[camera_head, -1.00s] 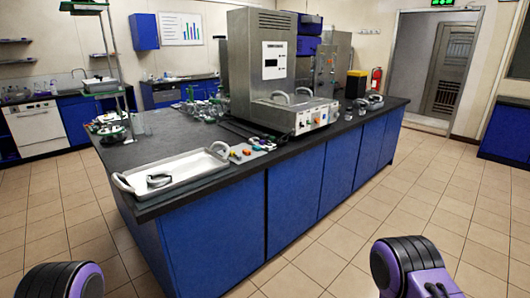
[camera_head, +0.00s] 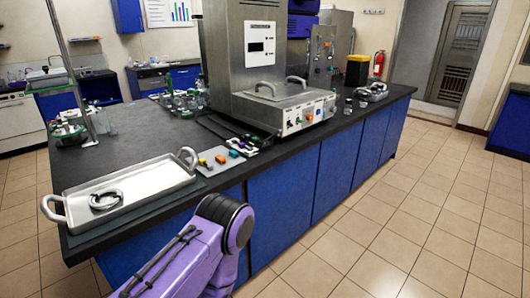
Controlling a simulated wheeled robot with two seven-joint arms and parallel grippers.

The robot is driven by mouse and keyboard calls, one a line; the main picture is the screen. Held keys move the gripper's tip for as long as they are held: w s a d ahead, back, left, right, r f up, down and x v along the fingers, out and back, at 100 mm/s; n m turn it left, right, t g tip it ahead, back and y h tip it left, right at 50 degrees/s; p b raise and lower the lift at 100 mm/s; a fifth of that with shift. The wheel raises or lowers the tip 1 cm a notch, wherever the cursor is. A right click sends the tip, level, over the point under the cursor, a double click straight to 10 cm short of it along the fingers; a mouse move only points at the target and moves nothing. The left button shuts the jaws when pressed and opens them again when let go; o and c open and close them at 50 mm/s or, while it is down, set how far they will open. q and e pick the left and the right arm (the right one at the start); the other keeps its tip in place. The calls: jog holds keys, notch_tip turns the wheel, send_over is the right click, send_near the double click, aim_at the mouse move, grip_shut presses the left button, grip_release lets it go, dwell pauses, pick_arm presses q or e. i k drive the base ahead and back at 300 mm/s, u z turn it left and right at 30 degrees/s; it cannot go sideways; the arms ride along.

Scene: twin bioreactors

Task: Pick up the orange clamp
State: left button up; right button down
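Several small coloured pieces lie on a grey mat (camera_head: 212,171) near the counter's front edge, just right of a white tray. One small piece looks orange (camera_head: 220,159); it lies between a yellow one (camera_head: 203,162) and a blue one (camera_head: 234,153). At this size I cannot make out its clamp shape. One purple arm link of mine with a dark joint rises from the bottom, below the counter edge and apart from the pieces. Neither of my grippers is in view.
The white tray (camera_head: 140,200) with two handles holds a grey ring-like item (camera_head: 106,199). A steel machine (camera_head: 285,105) stands behind the mat. Glassware (camera_head: 180,101) stands on the dark counter (camera_head: 110,155) further back. The tiled floor at right is clear.

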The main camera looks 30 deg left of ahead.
aim_at(220, 159)
jog(key=z, duration=0.15)
jog(key=i, duration=0.9)
jog(key=u, duration=0.5)
jog(key=i, duration=0.8)
jog(key=u, duration=0.7)
